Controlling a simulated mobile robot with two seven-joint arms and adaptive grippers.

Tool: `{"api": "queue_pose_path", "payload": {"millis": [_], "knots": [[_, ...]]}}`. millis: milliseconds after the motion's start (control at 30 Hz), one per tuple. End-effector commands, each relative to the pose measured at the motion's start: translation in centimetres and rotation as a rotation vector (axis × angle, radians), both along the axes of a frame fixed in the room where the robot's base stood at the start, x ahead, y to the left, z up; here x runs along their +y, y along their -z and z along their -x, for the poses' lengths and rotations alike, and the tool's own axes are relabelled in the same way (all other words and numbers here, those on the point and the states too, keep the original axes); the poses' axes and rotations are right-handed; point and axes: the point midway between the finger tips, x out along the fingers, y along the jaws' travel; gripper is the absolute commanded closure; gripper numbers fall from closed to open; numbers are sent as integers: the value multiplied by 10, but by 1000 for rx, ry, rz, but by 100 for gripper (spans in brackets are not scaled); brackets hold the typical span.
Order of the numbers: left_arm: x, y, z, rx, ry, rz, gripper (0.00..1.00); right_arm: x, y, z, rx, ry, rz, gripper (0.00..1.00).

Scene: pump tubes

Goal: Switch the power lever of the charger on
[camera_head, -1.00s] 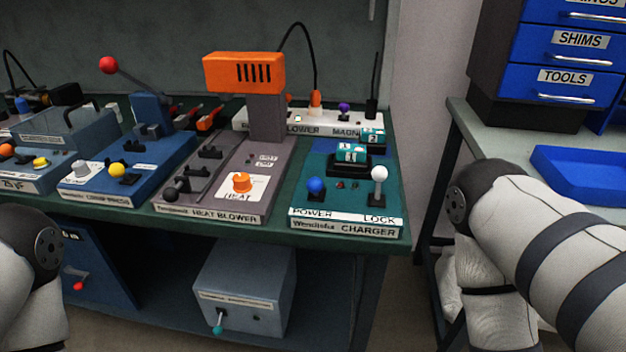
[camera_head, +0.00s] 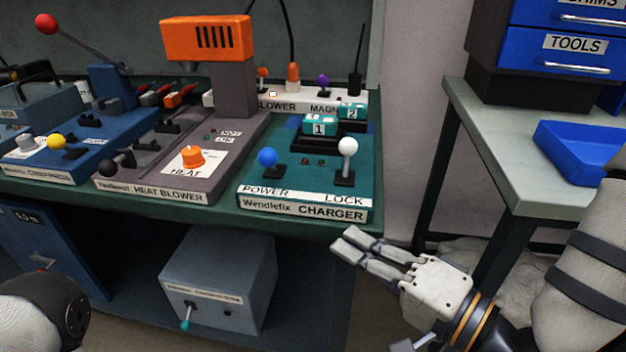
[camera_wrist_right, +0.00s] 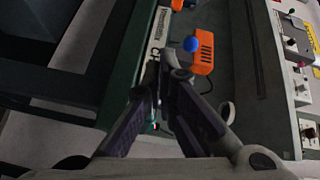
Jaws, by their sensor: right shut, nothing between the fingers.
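The charger (camera_head: 318,192) is a teal box at the right front of the bench, labelled POWER and LOCK. Its power lever has a blue ball knob (camera_head: 268,158) at the left; the knob also shows in the right wrist view (camera_wrist_right: 191,44). The lock lever has a white ball knob (camera_head: 347,147) and stands upright at the right. Two teal blocks marked 1 (camera_head: 319,125) and 2 (camera_head: 351,111) sit at the charger's back. My right gripper (camera_head: 345,245) is shut and empty, in front of and below the charger's front edge, apart from both levers. My left gripper is outside the view.
The heat blower (camera_head: 160,192) stands directly left of the charger, with an orange knob (camera_head: 192,155). A grey box (camera_head: 222,275) sits on the shelf below. A side table (camera_head: 485,130) with a blue tray (camera_head: 583,150) stands at the right, across a gap.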

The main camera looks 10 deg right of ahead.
Motion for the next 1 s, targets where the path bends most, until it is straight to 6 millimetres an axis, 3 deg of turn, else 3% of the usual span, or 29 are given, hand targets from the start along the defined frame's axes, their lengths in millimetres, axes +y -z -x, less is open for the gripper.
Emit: {"api": "queue_pose_path", "payload": {"millis": [100,200,567,667,1000], "knots": [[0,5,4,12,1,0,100,-1,-31,-6,-76,-2,-114,100],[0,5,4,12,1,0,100,-1,-41,-7,-95,-5,-145,100],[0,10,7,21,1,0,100,4,-39,-13,-95,-7,-139,100],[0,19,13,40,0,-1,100,15,-39,-26,-96,-8,-139,100],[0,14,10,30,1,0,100,60,-52,-85,-96,-7,-137,100]]}}
